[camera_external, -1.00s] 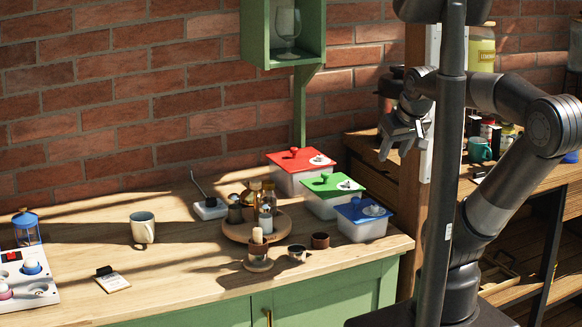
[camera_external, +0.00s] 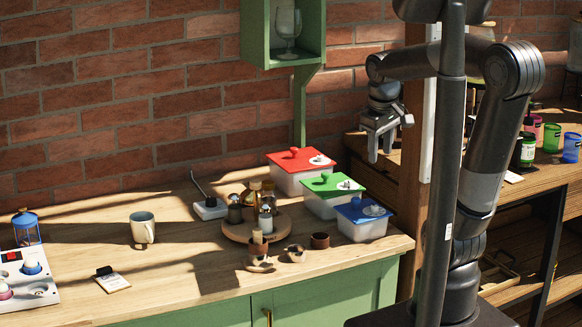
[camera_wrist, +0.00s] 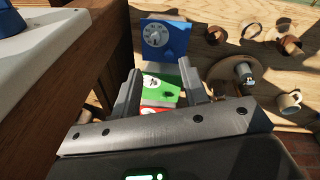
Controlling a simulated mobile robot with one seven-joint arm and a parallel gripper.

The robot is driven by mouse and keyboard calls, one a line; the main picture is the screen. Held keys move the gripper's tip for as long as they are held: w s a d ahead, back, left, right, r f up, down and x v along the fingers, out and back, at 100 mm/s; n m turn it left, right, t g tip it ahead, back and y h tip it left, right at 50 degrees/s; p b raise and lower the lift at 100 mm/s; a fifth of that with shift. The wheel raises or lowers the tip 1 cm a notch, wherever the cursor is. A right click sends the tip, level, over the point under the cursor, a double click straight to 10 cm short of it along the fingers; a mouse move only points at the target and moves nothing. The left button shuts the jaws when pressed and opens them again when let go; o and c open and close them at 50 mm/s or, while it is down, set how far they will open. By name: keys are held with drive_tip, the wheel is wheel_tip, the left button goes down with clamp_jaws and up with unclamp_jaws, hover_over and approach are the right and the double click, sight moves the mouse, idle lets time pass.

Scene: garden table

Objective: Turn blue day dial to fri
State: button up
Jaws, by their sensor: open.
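A white box with a blue lid (camera_external: 361,214) stands at the right end of the wooden counter. On its lid is a pale round day dial (camera_external: 374,210), beside a blue knob. In the wrist view the blue lid (camera_wrist: 166,48) is at the top centre with its dial (camera_wrist: 154,36); the dial's setting is too small to read. My gripper (camera_external: 380,150) is open and empty, above and to the right of the boxes, with its fingers pointing down. In the wrist view the gripper (camera_wrist: 160,88) frames the green and red lids between its fingers, with the blue lid beyond them.
A green-lidded box (camera_external: 333,188) and a red-lidded box (camera_external: 300,165) stand behind the blue one. A round wooden tray (camera_external: 238,229) of bottles and small cups (camera_external: 320,240) are left of them. A second wooden bench (camera_external: 545,175) stands at the right.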

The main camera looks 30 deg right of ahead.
sight(373, 206)
drive_tip(key=w+a+f+n+g+h, duration=0.1)
drive_tip(key=w+f+n+g+h, duration=0.1)
drive_tip(key=w+f+n+g, duration=0.55)
drive_tip(key=d+f, duration=0.1)
drive_tip(key=f, duration=0.1)
drive_tip(key=s+d+f+m+t, duration=0.1)
drive_tip(key=f, duration=0.2)
drive_tip(key=f+m+t, duration=0.1)
drive_tip(key=f, duration=0.2)
drive_tip(key=shift+s+d+f, duration=0.15)
drive_tip(key=shift+s+d, duration=0.25)
drive_tip(key=shift+c, duration=0.3)
clamp_jaws()
